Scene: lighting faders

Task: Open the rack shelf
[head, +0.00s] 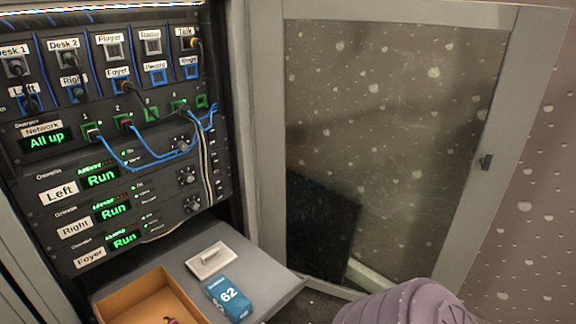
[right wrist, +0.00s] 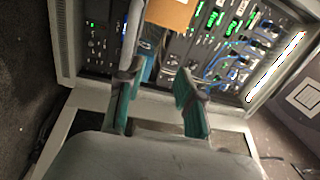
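The rack shelf (head: 258,256) is a grey tray below the lowest rack unit. In the head view it stands out from the rack front, carrying an open orange-brown box, a blue packet and a pale plate. My right gripper (right wrist: 158,108) shows in the right wrist view with its teal-padded fingers apart and nothing clearly between them. It faces the rack, near the shelf and its box; whether it touches the shelf I cannot tell. In the head view the right fingers are hidden. My left gripper is out of view.
The rack's glazed door (head: 388,145) stands open on the right, with a small dark latch (head: 486,162). The orange-brown box (head: 136,298), blue packet (head: 230,297) and pale plate (head: 208,260) rest on the shelf. Blue cables (head: 150,161) hang across the rack front above.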

